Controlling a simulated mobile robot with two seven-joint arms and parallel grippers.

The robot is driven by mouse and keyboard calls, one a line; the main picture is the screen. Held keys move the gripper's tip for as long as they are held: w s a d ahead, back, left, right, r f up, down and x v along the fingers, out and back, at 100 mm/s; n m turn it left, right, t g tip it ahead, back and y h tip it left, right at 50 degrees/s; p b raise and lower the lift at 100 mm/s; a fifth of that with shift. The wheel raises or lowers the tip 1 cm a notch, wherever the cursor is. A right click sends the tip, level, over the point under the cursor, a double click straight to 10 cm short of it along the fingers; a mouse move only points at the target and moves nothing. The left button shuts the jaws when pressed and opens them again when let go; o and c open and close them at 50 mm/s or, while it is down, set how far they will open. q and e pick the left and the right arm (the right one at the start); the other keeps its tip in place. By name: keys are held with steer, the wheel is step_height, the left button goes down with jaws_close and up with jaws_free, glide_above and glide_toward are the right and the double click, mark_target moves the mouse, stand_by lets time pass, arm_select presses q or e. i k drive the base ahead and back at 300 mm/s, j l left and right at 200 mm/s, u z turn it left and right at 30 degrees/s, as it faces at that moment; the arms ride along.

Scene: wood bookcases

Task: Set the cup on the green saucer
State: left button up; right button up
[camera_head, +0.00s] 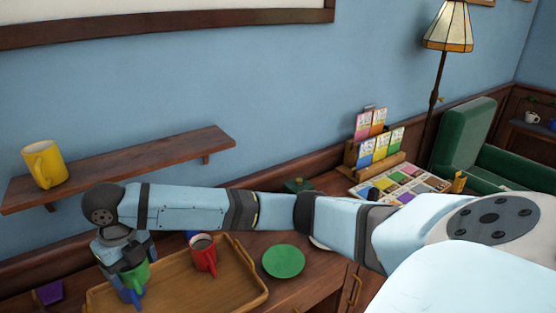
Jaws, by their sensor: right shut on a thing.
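The green saucer (284,261) lies flat and empty on the wooden cabinet top, right of the tray. My right arm reaches across from the right, and its right gripper (128,268) points down over the tray's left end. It is shut on a green cup (137,276), partly hidden by the fingers. A blue cup (130,295) shows just below and in front of it; whether they touch is unclear. A red cup (203,256) with dark contents stands on the tray. A yellow cup (44,164) stands on the wall shelf. My left gripper is out of view.
The wooden tray (185,294) has raised rims and a handle near the saucer. The wall shelf (140,162) is above and behind my arm. A purple object (48,293) sits at far left. A card rack (376,142) and colourful board (400,184) stand at right.

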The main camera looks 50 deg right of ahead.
mark_target(287, 262)
steer(key=k+l+u, duration=0.1)
steer(key=l, duration=0.35)
steer(key=k+l+u, duration=0.1)
steer(key=l, duration=0.3)
steer(key=k+l, duration=0.1)
steer(key=l, duration=0.35)
steer(key=k+l+u, duration=0.15)
steer(key=l, duration=0.25)
steer(key=k+l+u, duration=0.1)
steer(key=l, duration=0.3)
steer(key=k+l+u, duration=0.1)
steer(key=l, duration=0.3)
steer(key=k, duration=0.1)
